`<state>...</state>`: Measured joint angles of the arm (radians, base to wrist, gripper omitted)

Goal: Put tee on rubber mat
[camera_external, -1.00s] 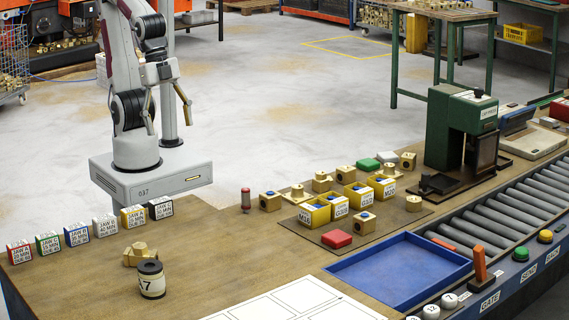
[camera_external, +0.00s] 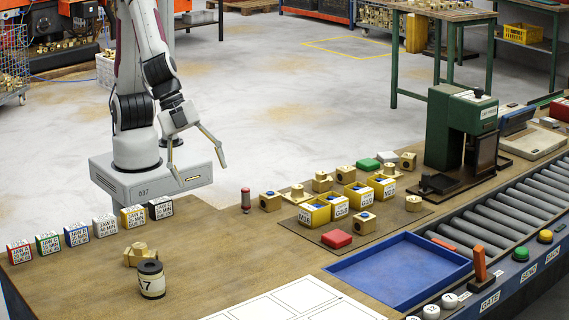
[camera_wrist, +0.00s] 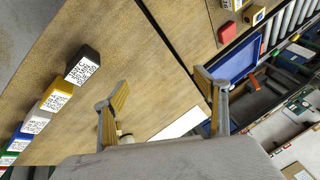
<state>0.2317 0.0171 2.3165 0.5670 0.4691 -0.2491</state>
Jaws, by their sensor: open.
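A brass block-like fitting with a raised stub (camera_external: 140,254), which looks like the tee, sits on the wooden bench behind a black-and-white roll. The flat brown mat (camera_external: 396,221) lies farther right on the bench, with yellow bins, brass parts and a red block on it. My gripper (camera_external: 200,172) is open and empty, raised above the bench's back edge, to the right of and above the fitting. In the wrist view its spread fingers (camera_wrist: 161,92) have bench between them; the left finger largely hides the area near the roll.
A row of labelled jaw boxes (camera_external: 105,225) stands along the left back edge. The roll (camera_external: 151,279) stands in front of the fitting. A red-topped cylinder (camera_external: 246,199) stands left of the mat. A blue tray (camera_external: 352,272) lies in front. A green press (camera_external: 447,115) stands right.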

